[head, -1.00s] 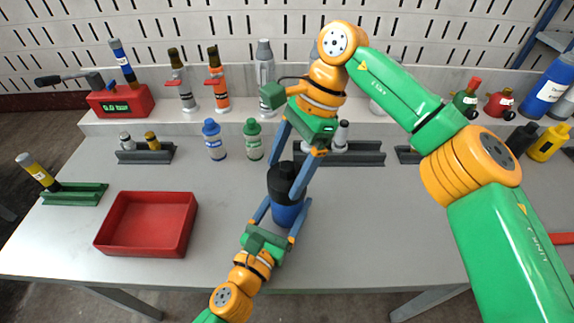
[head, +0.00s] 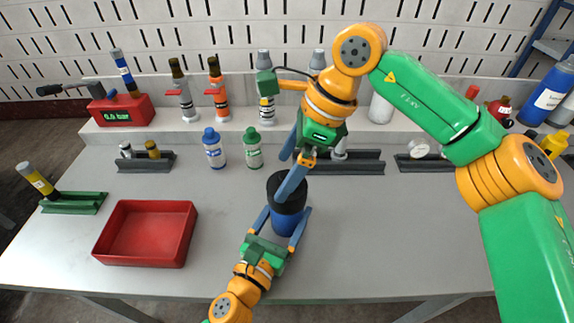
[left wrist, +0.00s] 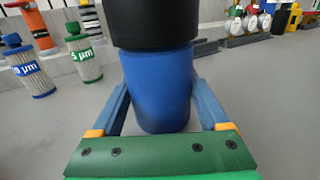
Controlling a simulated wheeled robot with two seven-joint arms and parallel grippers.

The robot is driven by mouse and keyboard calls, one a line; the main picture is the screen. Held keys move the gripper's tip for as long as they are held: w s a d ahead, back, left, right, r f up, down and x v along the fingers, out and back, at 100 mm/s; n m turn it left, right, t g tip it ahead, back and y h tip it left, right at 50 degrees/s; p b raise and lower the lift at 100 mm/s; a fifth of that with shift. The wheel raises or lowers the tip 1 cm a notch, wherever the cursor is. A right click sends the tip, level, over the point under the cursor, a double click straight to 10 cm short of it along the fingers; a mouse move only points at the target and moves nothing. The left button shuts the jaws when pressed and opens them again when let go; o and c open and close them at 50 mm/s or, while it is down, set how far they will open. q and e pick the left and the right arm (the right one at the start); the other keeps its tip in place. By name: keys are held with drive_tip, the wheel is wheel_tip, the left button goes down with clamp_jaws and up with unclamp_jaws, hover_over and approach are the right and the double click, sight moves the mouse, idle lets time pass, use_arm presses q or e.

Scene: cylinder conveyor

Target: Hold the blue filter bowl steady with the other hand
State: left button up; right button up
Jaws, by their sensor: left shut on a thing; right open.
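The blue filter bowl (head: 286,221) stands upright on the grey table, right of the red tray. It also shows in the left wrist view (left wrist: 158,88). A wide black part (head: 287,187) sits on top of the bowl, and its lower end shows in the left wrist view (left wrist: 150,22). My left gripper (head: 284,220) is shut on the blue bowl, one finger on each side. My right gripper (head: 284,174) is open, above and behind the black part. One of its fingers crosses in front of the black part's top in the head view; I cannot tell whether it touches.
A red tray (head: 102,240) lies left of the bowl. A blue-capped cartridge (head: 214,150) and a green-capped cartridge (head: 253,150) stand behind it. A dark rack (head: 355,167) stands behind my right gripper. Bottles and tools line the back shelf. The table to the right is mostly clear.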

drive_tip(key=m+t, duration=0.1)
drive_tip(key=m, duration=0.2)
drive_tip(key=m+t, duration=0.1)
drive_tip(key=m, duration=0.2)
drive_tip(key=shift+h, duration=0.4)
drive_tip(key=shift+m+t, duration=0.3)
drive_tip(key=shift+m, duration=0.2)
drive_tip(key=m, duration=0.2)
drive_tip(key=m+t+h, duration=0.1)
drive_tip(key=m, duration=0.1)
drive_tip(key=shift+m+h, duration=0.3)
drive_tip(key=shift+m, duration=0.1)
